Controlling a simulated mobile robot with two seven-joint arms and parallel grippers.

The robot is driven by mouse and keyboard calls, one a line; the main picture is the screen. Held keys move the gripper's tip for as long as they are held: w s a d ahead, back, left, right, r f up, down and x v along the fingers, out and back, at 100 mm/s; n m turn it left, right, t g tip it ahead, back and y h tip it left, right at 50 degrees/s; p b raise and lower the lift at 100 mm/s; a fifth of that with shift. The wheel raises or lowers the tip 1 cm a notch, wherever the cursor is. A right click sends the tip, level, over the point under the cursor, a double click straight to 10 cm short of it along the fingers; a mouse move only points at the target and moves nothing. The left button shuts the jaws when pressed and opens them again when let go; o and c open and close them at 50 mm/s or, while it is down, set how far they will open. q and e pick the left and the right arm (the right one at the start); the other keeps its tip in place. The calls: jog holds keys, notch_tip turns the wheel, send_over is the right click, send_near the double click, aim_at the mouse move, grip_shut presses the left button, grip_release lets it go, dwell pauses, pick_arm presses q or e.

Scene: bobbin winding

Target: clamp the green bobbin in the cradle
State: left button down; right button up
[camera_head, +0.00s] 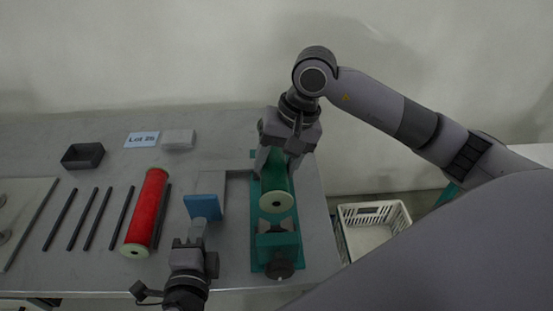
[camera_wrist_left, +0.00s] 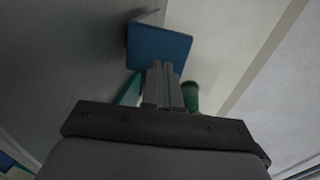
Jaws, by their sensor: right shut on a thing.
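The green bobbin (camera_head: 280,178) lies lengthwise over the teal cradle (camera_head: 257,248), its cream end facing me. My right gripper (camera_head: 284,163) reaches down from above and is shut on the bobbin's far part, which it partly hides. Whether the bobbin is fully seated I cannot tell. A blue plate (camera_head: 203,207) stands left of the cradle beside a grey bar (camera_head: 238,174). My left gripper (camera_head: 197,235) is in front of it, its fingers together. In the left wrist view the blue plate (camera_wrist_left: 158,46) is just beyond the fingertips; contact is unclear. A green piece (camera_wrist_left: 190,95) shows beside the fingers.
A red bobbin (camera_head: 147,212) and several dark rods (camera_head: 88,218) lie to the left. A dark tray (camera_head: 83,155), a "Lot 26" card (camera_head: 142,139) and a pale block (camera_head: 179,139) are at the back. A white basket (camera_head: 373,214) stands beyond the table's right edge.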

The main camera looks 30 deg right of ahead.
aim_at(201, 205)
pick_arm(q)
jog(key=shift+x, duration=0.9)
jog(key=shift+r, duration=0.15)
dwell(1.2)
jog(key=shift+r+x, duration=0.15)
jog(key=shift+x, duration=0.75)
jog(key=shift+r+x, duration=0.2)
jog(key=shift+x, duration=0.7)
jog(key=shift+r+x, duration=0.15)
jog(key=shift+x, duration=0.7)
pick_arm(e)
jog(key=shift+f, duration=3)
jog(key=shift+f, duration=0.1)
jog(key=shift+f, duration=1.25)
